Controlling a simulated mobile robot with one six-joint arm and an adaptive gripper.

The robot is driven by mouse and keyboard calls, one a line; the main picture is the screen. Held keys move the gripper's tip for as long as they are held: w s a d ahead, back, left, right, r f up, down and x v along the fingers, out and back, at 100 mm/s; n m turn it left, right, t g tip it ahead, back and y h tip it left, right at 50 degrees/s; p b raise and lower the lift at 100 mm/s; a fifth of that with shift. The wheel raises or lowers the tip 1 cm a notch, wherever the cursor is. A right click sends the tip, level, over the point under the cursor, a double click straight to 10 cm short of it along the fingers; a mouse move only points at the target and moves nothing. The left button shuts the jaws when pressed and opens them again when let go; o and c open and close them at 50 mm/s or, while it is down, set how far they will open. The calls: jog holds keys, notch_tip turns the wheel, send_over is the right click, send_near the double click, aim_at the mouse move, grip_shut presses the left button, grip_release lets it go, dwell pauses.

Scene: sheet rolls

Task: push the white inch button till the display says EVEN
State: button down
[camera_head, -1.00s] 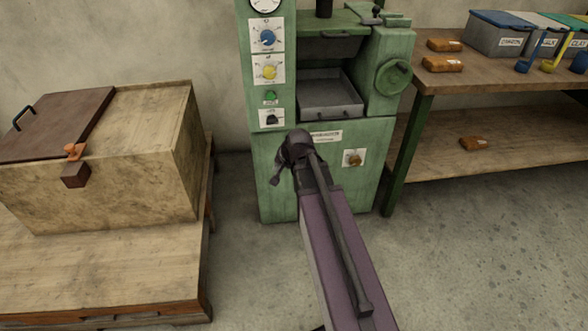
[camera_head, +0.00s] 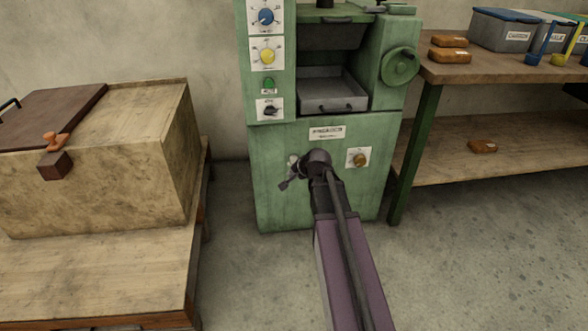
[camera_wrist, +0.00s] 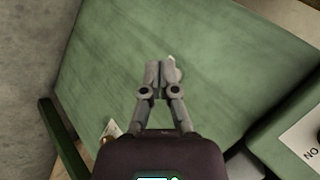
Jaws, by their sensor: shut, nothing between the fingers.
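The green machine (camera_head: 345,205) stands ahead of me. A small white piece, apparently the inch button (camera_head: 293,160), shows on its lower front, partly hidden by my gripper. In the wrist view the white button (camera_wrist: 172,62) shows just past and beside the fingertips. My gripper (camera_wrist: 159,66) is shut and empty, its tips close to the green panel; I cannot tell whether they touch the button. In the head view my gripper (camera_head: 285,185) is in front of the lower panel. I cannot make out a display reading EVEN.
The machine's front has a blue knob (camera_head: 266,16), a yellow knob (camera_head: 267,55), a green button (camera_head: 269,84), a black switch (camera_head: 270,110) and a brass knob (camera_head: 359,159). A wooden chest (camera_head: 95,190) stands left. A shelf bench (camera_head: 500,72) stands right.

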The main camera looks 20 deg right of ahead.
aim_at(293, 162)
jog(key=w+d+f+m+t+b, duration=0.1)
jog(key=d+f+m+b, duration=0.1)
jog(key=f+b, duration=0.3)
jog(key=shift+w+d, duration=0.25)
jog(key=shift+d, duration=0.65)
jog(key=shift+w, duration=0.15)
jog(key=w+d, duration=0.2)
jog(key=w, duration=0.6)
jog(key=shift+d, duration=0.2)
jog(key=shift+w+d, duration=0.25)
jog(key=shift+w, duration=0.75)
dwell(2.3)
jog(key=shift+s, duration=0.15)
jog(key=shift+s+a, duration=0.25)
jog(key=shift+s, duration=0.5)
jog(key=shift+s, duration=0.15)
jog(key=shift+s+a, duration=0.25)
jog(key=shift+s, duration=0.5)
jog(key=shift+s+a, duration=0.2)
jog(key=shift+s, duration=0.55)
jog(key=shift+s+a, duration=0.25)
jog(key=shift+s, duration=0.5)
